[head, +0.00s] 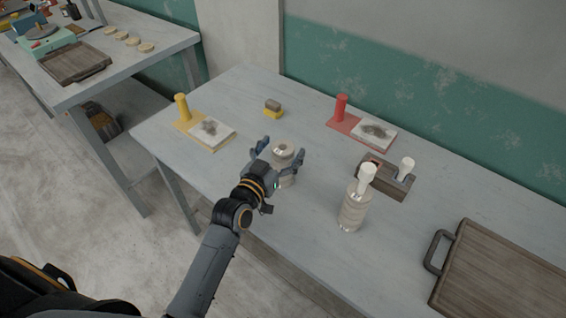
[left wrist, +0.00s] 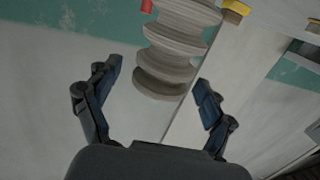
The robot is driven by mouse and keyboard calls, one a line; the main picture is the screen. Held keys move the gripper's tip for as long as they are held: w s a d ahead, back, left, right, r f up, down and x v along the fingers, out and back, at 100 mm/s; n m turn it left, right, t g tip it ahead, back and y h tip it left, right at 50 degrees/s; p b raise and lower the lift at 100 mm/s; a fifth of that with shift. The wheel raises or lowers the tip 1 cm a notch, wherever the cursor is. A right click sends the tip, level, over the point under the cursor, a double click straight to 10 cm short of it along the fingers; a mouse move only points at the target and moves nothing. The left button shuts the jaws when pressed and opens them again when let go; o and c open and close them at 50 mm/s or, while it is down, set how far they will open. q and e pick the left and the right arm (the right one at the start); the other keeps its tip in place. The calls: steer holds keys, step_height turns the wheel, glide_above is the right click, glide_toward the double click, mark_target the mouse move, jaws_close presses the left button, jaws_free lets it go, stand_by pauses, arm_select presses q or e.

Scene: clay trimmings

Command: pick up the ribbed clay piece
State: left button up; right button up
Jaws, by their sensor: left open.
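The ribbed clay piece (head: 283,158) is grey-beige, with a round top and a dark spot at its centre. It stands on the grey table, in front of my left gripper (head: 280,153). In the left wrist view the ribbed clay piece (left wrist: 172,50) shows as stacked rounded ridges, cut off by the top edge. There my left gripper (left wrist: 156,72) is open, one finger on each side of the near end, with a visible gap to each. My right gripper is not in view.
A banded bottle with a white top (head: 352,208) stands to the right. Behind are a yellow stand (head: 186,122), a sponge (head: 273,107), a red stand (head: 341,115) and a dark box (head: 390,178). A wooden board (head: 500,270) lies at right. Table left of the gripper is clear.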

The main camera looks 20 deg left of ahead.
arm_select(q)
steer(key=shift+w, duration=0.4)
steer(key=shift+s, duration=0.1)
steer(key=shift+c, duration=0.4)
jaws_close()
steer(key=shift+r, duration=0.1)
steer(key=shift+r, duration=0.1)
